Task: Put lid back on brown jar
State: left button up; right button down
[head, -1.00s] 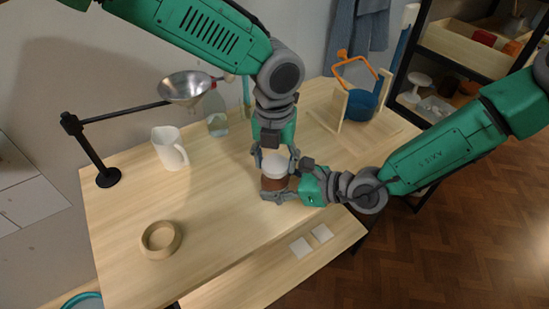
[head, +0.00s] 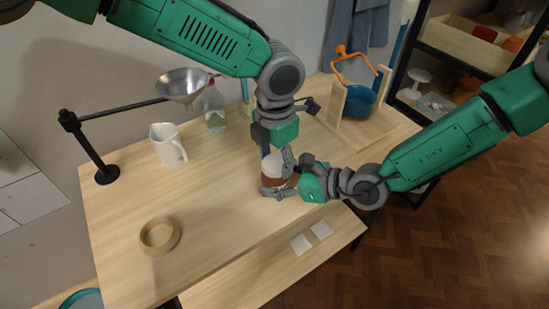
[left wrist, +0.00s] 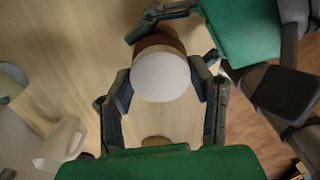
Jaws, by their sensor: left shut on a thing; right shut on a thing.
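The brown jar (head: 270,182) stands upright near the front edge of the wooden table, partly hidden by my grippers. The white lid (head: 271,166) sits on its top; the left wrist view shows the lid (left wrist: 160,77) from above, with the brown body (left wrist: 160,42) behind it. My left gripper (head: 277,157) reaches down from above and is shut on the lid, one finger on each side. My right gripper (head: 284,179) comes in from the right and is shut on the jar's body. Whether the lid is fully seated cannot be told.
A white pitcher (head: 168,145), a clear bottle (head: 215,112) and a funnel (head: 183,84) on a black stand are at the back left. A blue pot (head: 360,102) in a wooden frame stands back right. The left-middle table is clear.

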pick_arm(q)
jog(key=m, duration=0.2)
jog(key=shift+d+m, duration=0.25)
jog(key=shift+m, duration=0.05)
jog(key=shift+a, duration=0.15)
jog(key=o, duration=0.7)
jog(key=shift+a, duration=0.15)
jog(key=shift+r, duration=0.15)
jog(key=shift+r, duration=2.15)
jog(key=shift+c, duration=0.5)
